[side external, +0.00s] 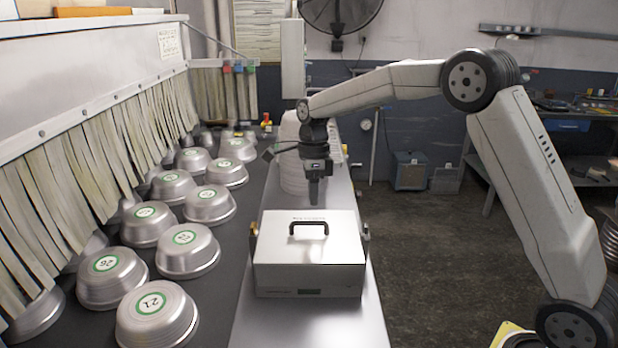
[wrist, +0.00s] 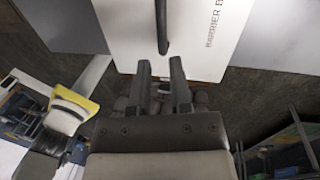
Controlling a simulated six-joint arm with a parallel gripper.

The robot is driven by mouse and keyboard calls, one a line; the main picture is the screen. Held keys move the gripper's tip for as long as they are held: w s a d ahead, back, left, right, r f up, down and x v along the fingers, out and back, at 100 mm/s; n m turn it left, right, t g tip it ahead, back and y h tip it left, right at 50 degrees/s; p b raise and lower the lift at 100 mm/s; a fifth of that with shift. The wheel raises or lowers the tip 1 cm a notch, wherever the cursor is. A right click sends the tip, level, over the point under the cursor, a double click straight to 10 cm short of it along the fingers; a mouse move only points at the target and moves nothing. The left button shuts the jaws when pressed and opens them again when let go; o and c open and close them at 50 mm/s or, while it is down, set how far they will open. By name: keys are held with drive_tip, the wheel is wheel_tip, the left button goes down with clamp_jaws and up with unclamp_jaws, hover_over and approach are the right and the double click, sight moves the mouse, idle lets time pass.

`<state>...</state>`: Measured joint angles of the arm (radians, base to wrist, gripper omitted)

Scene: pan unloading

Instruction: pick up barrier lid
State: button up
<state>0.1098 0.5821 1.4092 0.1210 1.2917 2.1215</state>
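The pale metal barrier box stands on the bench in the side view, its flat lid (side external: 340,246) on top with a black bar handle (side external: 309,227). In the wrist view the lid (wrist: 125,35) shows beyond my fingers, with part of its lettering, "BARRIER B", and the handle (wrist: 161,25) as a dark bar. My gripper (side external: 314,198) points down above the lid's far edge, behind the handle from the side camera. In the wrist view my gripper (wrist: 161,72) has two parted fingers with nothing between them. The handle lies ahead of the gap, and I see no contact.
Several upturned metal pans (side external: 186,250) with green number rings stand on the dark belt at left, beside a strip curtain (side external: 100,165). A pan stack (side external: 293,165) rises behind my gripper. Latches (side external: 253,229) flank the box. Bare bench (side external: 300,325) lies in front.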

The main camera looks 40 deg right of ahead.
sight(311, 223)
drive_tip(key=shift+w+d+r+m, duration=0.15)
drive_tip(key=shift+w+m, duration=0.1)
drive_tip(key=shift+m, duration=0.25)
drive_tip(key=shift+s+a+f, duration=0.15)
drive_tip(key=shift+a+f, duration=0.1)
drive_tip(key=shift+f, duration=1.05)
drive_tip(key=shift+s+a+f, duration=0.2)
drive_tip(key=shift+f, duration=1.05)
drive_tip(key=shift+s+a+f, duration=0.15)
drive_tip(key=shift+a+f, duration=0.1)
drive_tip(key=shift+f, duration=1.05)
drive_tip(key=shift+r, duration=0.1)
clamp_jaws()
